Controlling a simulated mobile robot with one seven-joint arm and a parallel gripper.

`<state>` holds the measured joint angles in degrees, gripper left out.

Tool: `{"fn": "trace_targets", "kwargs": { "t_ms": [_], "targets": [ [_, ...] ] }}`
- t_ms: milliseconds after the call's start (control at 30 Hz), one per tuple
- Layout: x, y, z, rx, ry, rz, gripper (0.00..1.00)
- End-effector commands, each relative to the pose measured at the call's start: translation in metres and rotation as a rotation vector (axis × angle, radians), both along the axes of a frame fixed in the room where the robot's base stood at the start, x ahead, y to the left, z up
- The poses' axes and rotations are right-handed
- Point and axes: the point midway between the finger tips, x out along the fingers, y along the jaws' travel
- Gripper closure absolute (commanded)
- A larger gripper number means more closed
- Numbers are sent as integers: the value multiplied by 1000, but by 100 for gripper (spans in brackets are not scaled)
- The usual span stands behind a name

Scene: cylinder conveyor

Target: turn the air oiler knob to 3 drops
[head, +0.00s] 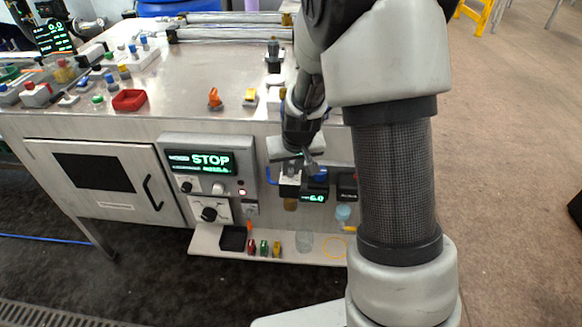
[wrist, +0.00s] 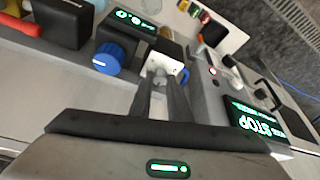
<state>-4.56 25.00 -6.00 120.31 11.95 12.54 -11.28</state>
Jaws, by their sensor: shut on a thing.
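My gripper (wrist: 160,82) is shut on a small pale part of a white block (wrist: 172,64) on the front panel. In the head view my gripper (head: 308,164) is at the panel, mostly seen from behind. A blue knob (wrist: 108,58) is just left of the fingers in the wrist view, apart from them; it also shows in the head view (head: 320,174). A small green display reading 6.0 (head: 314,198) is beside it. I cannot make out which part is the oiler knob.
A control box (head: 198,165) showing STOP is left of my gripper, with a dark knob (head: 209,213) below. A low shelf (head: 212,246) carries small coloured items.

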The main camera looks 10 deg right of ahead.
Motion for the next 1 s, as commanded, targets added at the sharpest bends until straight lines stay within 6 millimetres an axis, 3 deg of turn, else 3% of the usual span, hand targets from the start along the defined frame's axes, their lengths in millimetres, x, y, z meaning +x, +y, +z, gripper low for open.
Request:
{"fn": "trace_targets", "kwargs": {
  "t_ms": [467, 1000],
  "targets": [
    [-1, 3, 6, -4, 4, -162, 100],
    [1, 5, 6, -7, 0, -663, 100]
  ]
}}
